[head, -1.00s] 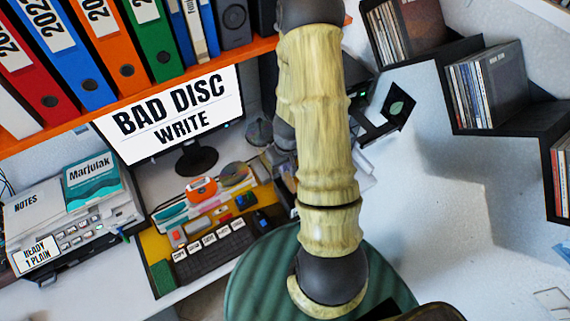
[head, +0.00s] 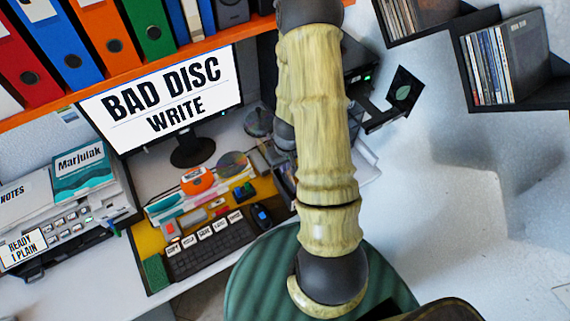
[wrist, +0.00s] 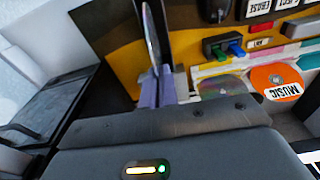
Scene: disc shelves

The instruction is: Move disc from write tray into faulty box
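In the wrist view a thin disc (wrist: 151,40) stands nearly edge-on between the lavender fingertips of my gripper (wrist: 158,92). The fingers look closed on its lower edge, and it is clear of the yellow mat behind. In the head view my arm hides the gripper and the held disc. A black tray-like plate (head: 402,74) with a greenish round patch sticks out at the right of the arm; I cannot tell whether the patch is a disc. The monitor (head: 165,105) reads "BAD DISC WRITE". No box marked faulty can be made out.
An orange MUSIC disc (wrist: 276,80) and a shiny disc (wrist: 222,86) lie near the yellow mat. A keyboard (head: 210,245), a printer (head: 80,225) and the orange binder shelf (head: 120,77) are on the left. Disc shelves (head: 520,95) hang on the right wall.

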